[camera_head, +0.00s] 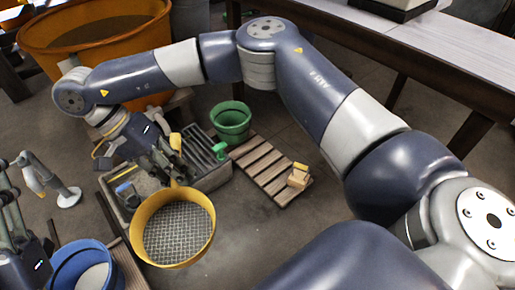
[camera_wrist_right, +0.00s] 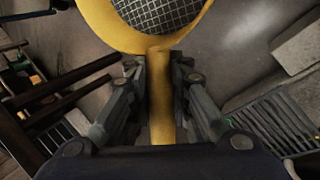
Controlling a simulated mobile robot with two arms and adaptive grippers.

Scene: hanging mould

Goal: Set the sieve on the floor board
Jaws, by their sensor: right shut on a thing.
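The sieve (camera_head: 178,228) has a yellow rim and grey wire mesh. My right gripper (camera_head: 172,160) is shut on its yellow handle and holds it above the floor, left of centre. In the right wrist view the handle (camera_wrist_right: 161,95) runs between the fingers, and the sieve's mesh (camera_wrist_right: 155,12) is partly cut off at the top. A slatted wooden board (camera_head: 262,165) lies on the floor right of the sieve, apart from it. Part of my left gripper (camera_head: 10,215) shows at the left edge; its fingertips are not clear.
A grey tray (camera_head: 208,178) with tools lies behind the sieve. A blue bucket (camera_head: 82,262) stands at lower left. Bare floor lies right of the sieve.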

